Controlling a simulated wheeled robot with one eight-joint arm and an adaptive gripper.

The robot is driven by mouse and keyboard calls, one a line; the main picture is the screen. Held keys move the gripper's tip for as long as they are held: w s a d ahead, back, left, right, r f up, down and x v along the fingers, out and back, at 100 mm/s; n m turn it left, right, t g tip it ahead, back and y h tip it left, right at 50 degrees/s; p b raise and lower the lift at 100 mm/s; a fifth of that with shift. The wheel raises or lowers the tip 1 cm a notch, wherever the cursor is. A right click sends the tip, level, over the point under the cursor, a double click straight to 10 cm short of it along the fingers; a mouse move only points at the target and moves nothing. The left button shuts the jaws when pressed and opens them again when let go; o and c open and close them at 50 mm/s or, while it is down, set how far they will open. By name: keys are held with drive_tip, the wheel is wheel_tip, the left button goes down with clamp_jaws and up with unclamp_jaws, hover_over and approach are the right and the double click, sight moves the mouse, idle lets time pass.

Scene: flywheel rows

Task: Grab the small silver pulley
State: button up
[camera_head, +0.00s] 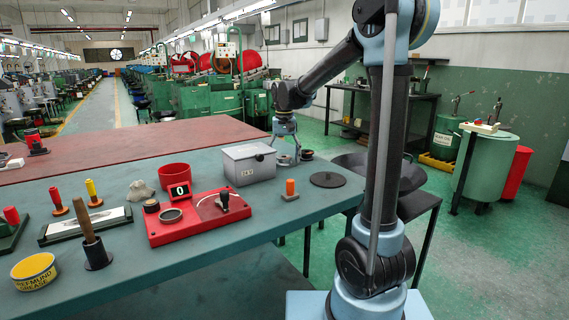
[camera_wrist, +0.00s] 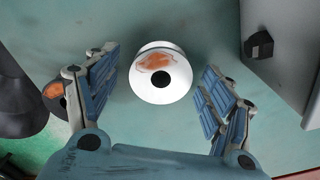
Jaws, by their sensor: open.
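The small silver pulley (camera_wrist: 163,78) is in the middle of the wrist view. It is a pale round disc with a dark centre hole and a rusty orange patch on its face. My gripper (camera_wrist: 157,92) is open, with one blue-grey finger on each side of the pulley and visible gaps between. The pulley is hard to make out there among the fingers.
The grey box also stands close right of my fingers in the wrist view (camera_wrist: 285,50). A small dark piece with orange (camera_wrist: 52,92) is partly hidden behind the left finger. A black disc (camera_head: 327,180) and an orange-handled tool (camera_head: 290,188) lie nearer on the green table (camera_head: 215,262).

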drive_tip(key=c, duration=1.2)
drive_tip(key=shift+c, duration=0.2)
